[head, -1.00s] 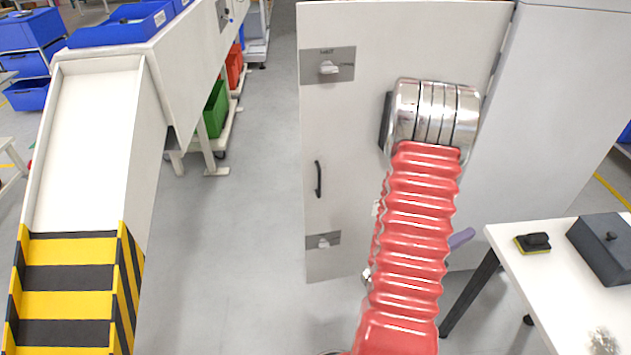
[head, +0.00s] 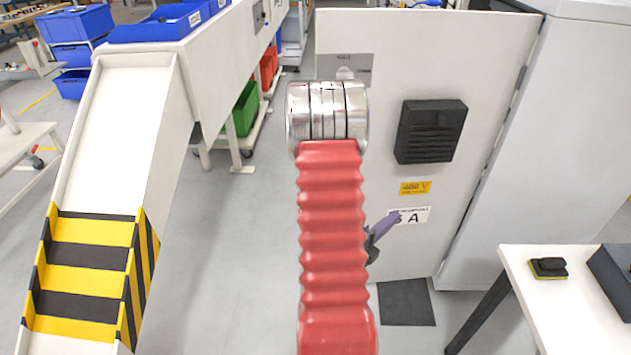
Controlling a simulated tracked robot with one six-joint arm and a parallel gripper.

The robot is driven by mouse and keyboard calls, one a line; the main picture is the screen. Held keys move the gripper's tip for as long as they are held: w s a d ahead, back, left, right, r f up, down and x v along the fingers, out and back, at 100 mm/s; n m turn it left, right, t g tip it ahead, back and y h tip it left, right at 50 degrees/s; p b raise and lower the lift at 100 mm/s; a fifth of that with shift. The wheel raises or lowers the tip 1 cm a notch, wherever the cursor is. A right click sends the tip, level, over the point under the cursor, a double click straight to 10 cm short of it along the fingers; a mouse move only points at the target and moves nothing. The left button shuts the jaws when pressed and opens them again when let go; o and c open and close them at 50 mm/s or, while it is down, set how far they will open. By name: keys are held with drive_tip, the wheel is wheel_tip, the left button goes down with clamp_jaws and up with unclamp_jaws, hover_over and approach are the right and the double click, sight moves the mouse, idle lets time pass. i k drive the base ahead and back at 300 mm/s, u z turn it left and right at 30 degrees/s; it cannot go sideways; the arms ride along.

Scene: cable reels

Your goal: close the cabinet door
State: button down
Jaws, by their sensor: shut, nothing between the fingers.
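The cabinet door (head: 465,190) is a white panel standing open, hinged at its right edge to the white cabinet (head: 566,120). It carries a black vent, a yellow voltage label and a white sign ending in "A". Its upper latch plate shows partly above my arm; the handle and lower latch are hidden behind the arm. My red, ribbed arm stands in front of the door's left part. My gripper (head: 390,222), with a purple finger, shows right of the arm over the door's lower part, partly hidden. It is shut and empty. I cannot tell whether it touches the door.
A white chute (head: 118,130) with yellow-black stripes stands at the left. A white table (head: 545,300) with a small black-yellow block (head: 548,267) and a dark box (head: 612,280) stands at the lower right. Clear grey floor lies between chute and door.

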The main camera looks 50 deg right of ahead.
sight(479, 58)
drive_tip(key=z, duration=0.65)
drive_tip(key=i, duration=0.1)
drive_tip(key=u, duration=1.7)
drive_tip(key=k, duration=0.7)
drive_tip(key=u, duration=0.25)
